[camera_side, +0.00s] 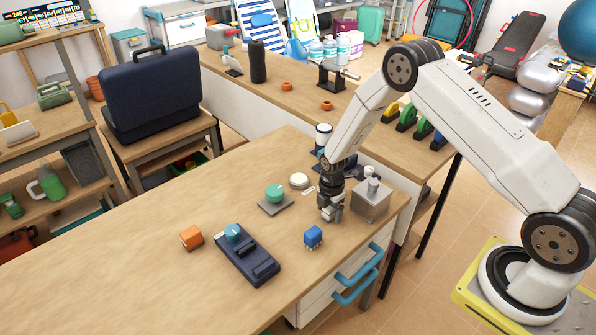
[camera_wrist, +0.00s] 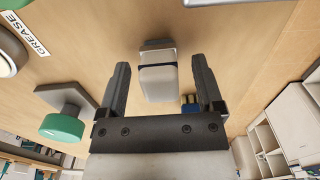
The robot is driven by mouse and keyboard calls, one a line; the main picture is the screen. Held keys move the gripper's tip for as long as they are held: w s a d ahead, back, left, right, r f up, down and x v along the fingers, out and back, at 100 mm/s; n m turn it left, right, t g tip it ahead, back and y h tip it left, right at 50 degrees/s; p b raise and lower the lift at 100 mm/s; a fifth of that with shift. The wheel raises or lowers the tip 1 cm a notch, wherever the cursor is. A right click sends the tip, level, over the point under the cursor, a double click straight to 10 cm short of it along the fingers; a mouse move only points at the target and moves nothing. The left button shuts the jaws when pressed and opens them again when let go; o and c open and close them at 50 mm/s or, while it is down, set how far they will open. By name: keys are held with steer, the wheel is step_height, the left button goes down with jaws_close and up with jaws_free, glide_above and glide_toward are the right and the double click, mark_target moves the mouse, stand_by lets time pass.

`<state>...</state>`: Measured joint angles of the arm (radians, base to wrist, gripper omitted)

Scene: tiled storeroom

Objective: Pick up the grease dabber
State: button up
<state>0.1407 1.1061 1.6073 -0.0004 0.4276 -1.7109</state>
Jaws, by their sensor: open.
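My gripper (camera_side: 331,213) is open and low over the front table, pointing down. In the wrist view its two dark fingers (camera_wrist: 160,72) stand either side of a pale upright piece (camera_wrist: 157,84) with a dark band and a greyish base. I take this piece as the grease dabber, though I cannot be sure. A gap shows between it and each finger. In the side view the gripper hides most of it. A label reading GREASE (camera_wrist: 27,35) lies beside a round white-topped dish, which also shows in the side view (camera_side: 299,180).
A green knob on a grey plate (camera_side: 275,193) is left of my gripper. A blue block with pins (camera_side: 313,236) is in front. A grey metal box (camera_side: 371,205) stands close on the right. A navy device (camera_side: 247,257) and an orange block (camera_side: 191,237) lie further left.

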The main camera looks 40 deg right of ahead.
stand_by(0.4)
jaws_close()
steer(key=shift+r, duration=0.15)
steer(key=shift+r, duration=0.75)
steer(key=s+a+r, duration=0.1)
steer(key=s+r, duration=1)
steer(key=s, duration=0.3)
steer(key=shift+a, duration=0.3)
steer(key=shift+r, duration=0.1)
